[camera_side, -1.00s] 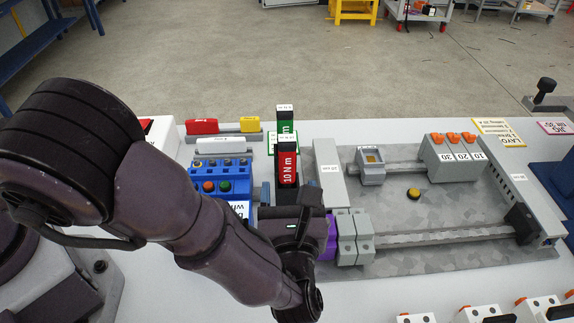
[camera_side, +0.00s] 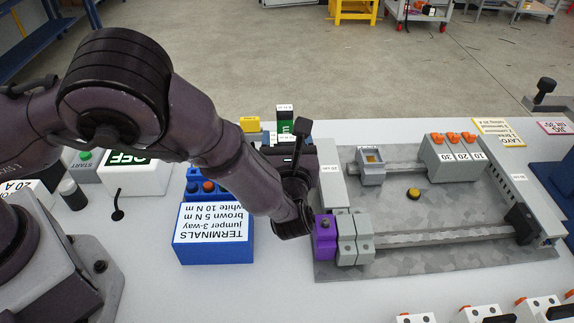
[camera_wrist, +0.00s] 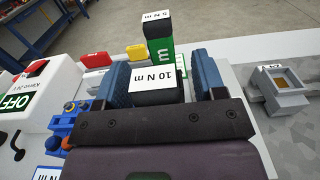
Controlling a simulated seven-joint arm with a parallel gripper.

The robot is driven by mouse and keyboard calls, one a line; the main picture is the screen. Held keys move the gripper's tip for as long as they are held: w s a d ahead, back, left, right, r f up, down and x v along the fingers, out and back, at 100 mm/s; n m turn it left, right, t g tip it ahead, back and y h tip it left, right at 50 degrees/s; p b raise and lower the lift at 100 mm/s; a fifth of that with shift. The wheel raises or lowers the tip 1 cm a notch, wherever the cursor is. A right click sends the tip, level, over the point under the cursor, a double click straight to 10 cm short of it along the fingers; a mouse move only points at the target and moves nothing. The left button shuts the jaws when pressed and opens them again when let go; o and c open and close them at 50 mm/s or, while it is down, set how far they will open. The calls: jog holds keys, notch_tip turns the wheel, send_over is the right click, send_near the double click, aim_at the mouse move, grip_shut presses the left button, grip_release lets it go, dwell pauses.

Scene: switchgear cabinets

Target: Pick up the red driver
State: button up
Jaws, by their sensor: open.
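The red driver (camera_wrist: 160,78) shows in the wrist view as a dark block with a white "10 N m" label on top. Its red face is not visible now, and my arm hides it in the side view. My gripper (camera_wrist: 158,68) is open, with one blue finger on each side of this driver. I cannot tell whether either finger touches it. In the side view my wrist reaches in beside the grey board.
A green driver (camera_wrist: 159,45) labelled "5 N m" stands just behind, also seen in the side view (camera_side: 285,122). A blue terminals box (camera_side: 214,243) is to the left. A purple block (camera_side: 325,238) and grey terminals (camera_side: 355,238) sit close on the right.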

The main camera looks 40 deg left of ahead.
grip_shut()
jog(key=shift+r, duration=0.1)
